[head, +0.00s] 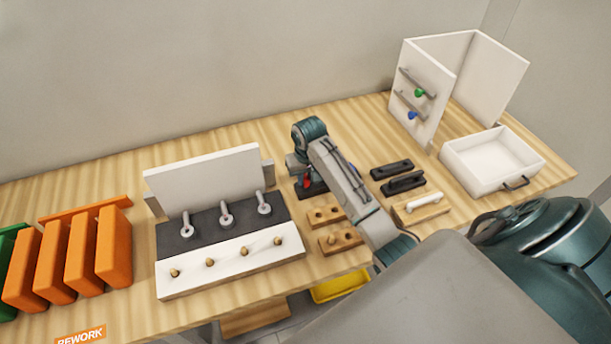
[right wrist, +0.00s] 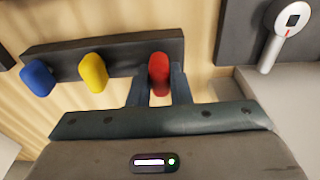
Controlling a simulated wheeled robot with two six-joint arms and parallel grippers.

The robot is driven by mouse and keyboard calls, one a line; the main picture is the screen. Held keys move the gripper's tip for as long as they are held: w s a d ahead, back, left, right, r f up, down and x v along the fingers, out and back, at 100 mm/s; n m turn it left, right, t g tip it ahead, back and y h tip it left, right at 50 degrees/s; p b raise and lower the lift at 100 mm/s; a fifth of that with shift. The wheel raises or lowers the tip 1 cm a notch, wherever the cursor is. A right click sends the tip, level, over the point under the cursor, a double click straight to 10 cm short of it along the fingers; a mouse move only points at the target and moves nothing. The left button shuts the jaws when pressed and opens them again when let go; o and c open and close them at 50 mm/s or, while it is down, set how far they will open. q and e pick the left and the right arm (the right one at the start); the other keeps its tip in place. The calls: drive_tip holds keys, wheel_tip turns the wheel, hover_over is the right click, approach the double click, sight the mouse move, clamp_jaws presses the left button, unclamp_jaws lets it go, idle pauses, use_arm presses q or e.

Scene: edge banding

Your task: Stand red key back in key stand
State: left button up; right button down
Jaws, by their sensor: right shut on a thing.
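My right gripper (right wrist: 159,92) is shut on the red key (right wrist: 159,72), with one finger on each side of it. The red key is at one end of the dark key stand (right wrist: 130,50), in line with the yellow key (right wrist: 92,72) and the blue key (right wrist: 38,78). I cannot tell whether its foot is seated in the stand. In the head view my right gripper (head: 304,176) points down over the key stand (head: 312,191), and the red key (head: 307,182) shows as a small patch. The arm hides most of the stand. My left gripper is out of view.
A white panel fixture (head: 205,178) with upright metal pieces stands left of the stand. Wooden blocks (head: 340,238) lie in front. Black holders (head: 392,170) and a white open box (head: 492,160) are to the right. Orange slabs (head: 113,245) stand far left.

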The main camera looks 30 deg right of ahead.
drive_tip(key=shift+f, duration=0.45)
idle(0.4)
drive_tip(key=c, duration=1.3)
unclamp_jaws()
drive_tip(key=shift+o, duration=0.2)
drive_tip(key=shift+r, duration=0.1)
drive_tip(key=shift+r, duration=2.45)
drive_tip(key=shift+f, duration=0.1)
